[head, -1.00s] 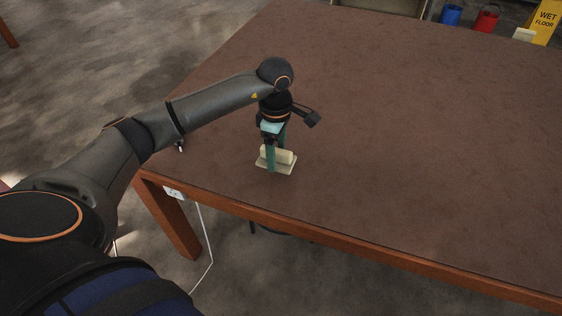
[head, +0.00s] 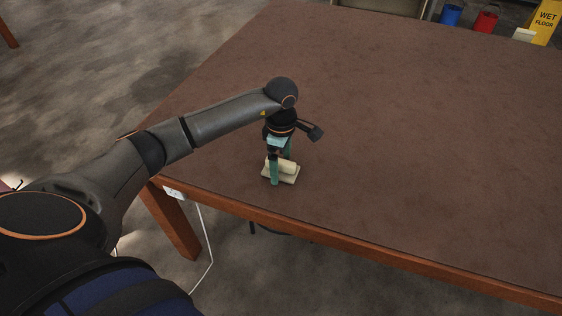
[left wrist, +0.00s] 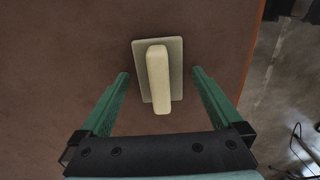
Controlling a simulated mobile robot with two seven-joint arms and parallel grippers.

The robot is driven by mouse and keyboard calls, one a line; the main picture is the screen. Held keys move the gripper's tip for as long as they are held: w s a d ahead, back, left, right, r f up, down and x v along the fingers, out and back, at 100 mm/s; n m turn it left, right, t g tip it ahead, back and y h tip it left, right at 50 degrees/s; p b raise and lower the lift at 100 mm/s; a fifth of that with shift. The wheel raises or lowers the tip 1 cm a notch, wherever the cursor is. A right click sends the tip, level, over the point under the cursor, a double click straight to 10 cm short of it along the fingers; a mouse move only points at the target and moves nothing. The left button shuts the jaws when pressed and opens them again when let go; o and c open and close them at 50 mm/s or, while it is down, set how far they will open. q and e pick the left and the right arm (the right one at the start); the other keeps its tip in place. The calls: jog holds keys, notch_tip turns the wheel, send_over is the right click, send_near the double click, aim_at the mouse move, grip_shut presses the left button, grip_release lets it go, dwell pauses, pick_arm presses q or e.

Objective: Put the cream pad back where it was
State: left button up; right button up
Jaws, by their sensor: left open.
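The cream pad (head: 289,176) is a flat rectangular plate with a raised bar along its middle. It is at the table's near left part, close to the front edge. In the left wrist view the cream pad (left wrist: 158,80) shows whole, with the bar lengthwise. My left gripper (head: 281,170) points down over it. Its green fingers are open, one on each side of the bar, with clear gaps in the left wrist view (left wrist: 160,74). One finger hides part of the pad in the head view. My right gripper is not in view.
The brown table (head: 400,130) is otherwise bare, with wide free room to the right and behind. A blue bin (head: 451,15), a red bin (head: 486,20) and a yellow wet floor sign (head: 545,22) stand beyond its far edge. A white cable (head: 207,235) hangs below the front edge.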

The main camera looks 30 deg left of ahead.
aim_at(281, 161)
pick_arm(q)
jog(key=shift+r, duration=0.15)
notch_tip(281, 161, up, 12)
dwell(0.4)
